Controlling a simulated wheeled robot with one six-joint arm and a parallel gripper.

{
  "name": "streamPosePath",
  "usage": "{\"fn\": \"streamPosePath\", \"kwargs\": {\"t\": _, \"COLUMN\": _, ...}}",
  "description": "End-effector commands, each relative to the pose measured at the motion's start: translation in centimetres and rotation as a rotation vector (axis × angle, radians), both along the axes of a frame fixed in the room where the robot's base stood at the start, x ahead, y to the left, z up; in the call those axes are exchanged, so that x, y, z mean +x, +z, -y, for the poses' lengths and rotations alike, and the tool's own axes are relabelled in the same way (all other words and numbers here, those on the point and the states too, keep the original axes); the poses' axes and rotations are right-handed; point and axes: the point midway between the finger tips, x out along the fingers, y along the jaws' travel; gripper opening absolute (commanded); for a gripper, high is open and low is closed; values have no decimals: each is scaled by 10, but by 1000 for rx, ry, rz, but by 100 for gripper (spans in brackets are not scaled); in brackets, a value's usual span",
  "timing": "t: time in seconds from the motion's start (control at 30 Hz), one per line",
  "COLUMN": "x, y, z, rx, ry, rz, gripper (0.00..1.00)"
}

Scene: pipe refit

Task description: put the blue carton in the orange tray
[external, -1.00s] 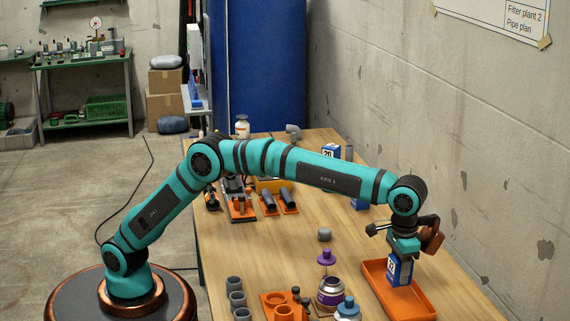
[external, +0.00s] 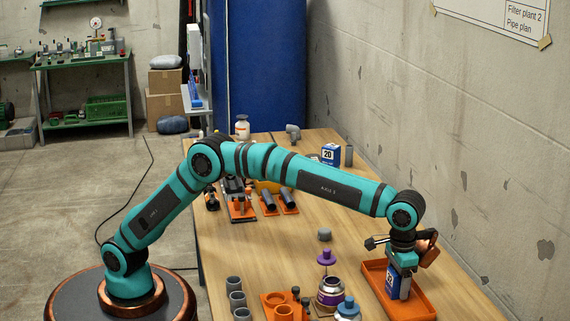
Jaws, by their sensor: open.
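A blue carton (external: 392,282) with a white numbered label stands in the orange tray (external: 410,311), at the right front of the table in the external view. It looks upright and seems to rest on the tray floor. My gripper (external: 403,271) is open around the top of the carton, with its fingers low over the tray. The fingers hide part of the carton, and I cannot tell whether they touch it.
Another blue carton (external: 331,154), marked 20, stands at the back beside a grey pipe (external: 349,156). Grey pipe pieces (external: 235,291) stand near the left edge.

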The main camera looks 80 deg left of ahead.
Motion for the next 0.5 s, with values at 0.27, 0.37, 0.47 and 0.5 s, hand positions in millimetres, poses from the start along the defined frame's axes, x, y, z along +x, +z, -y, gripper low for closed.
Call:
{"fn": "streamPosePath", "kwargs": {"t": 0.27, "x": 0, "y": 13, "z": 0, "rx": -1, "ry": 0, "rz": 1, "gripper": 69}}
{"fn": "streamPosePath", "kwargs": {"t": 0.37, "x": 0, "y": 30, "z": 0, "rx": -1, "ry": 0, "rz": 2, "gripper": 69}}
{"fn": "streamPosePath", "kwargs": {"t": 0.47, "x": 0, "y": 49, "z": 0, "rx": -1, "ry": 0, "rz": 2, "gripper": 69}}
{"fn": "streamPosePath", "kwargs": {"t": 0.5, "x": 0, "y": 57, "z": 0, "rx": -2, "ry": 0, "rz": 3, "gripper": 69}}
